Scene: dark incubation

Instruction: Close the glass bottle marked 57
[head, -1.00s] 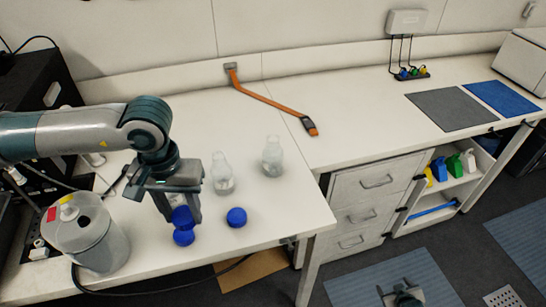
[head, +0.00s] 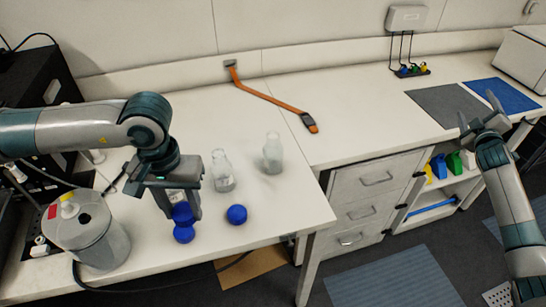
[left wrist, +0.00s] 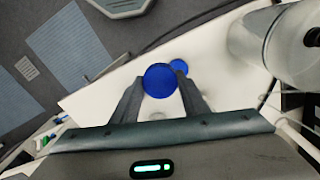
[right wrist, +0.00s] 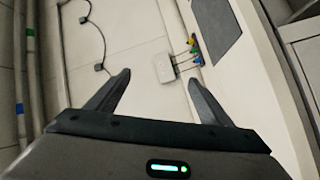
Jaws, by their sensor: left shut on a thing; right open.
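Two open clear glass bottles stand upright on the left bench: the nearer bottle (head: 223,172) and the farther bottle (head: 272,154). I cannot read a number on either. My left gripper (head: 183,211) points down left of the nearer bottle, shut on a blue cap (left wrist: 160,80), which shows large between its fingers in the left wrist view. A second blue cap (head: 184,235) shows just below it in the head view, and a third blue cap (head: 237,214) lies to the right on the bench. My right gripper (head: 475,112) is open and empty at the right bench.
A grey canister (head: 88,238) stands near the left front edge. An orange strap-like tool (head: 270,98) lies at the back. A grey mat (head: 440,100) and a blue mat (head: 508,97) lie at right. The bench between the strap and the grey mat is clear.

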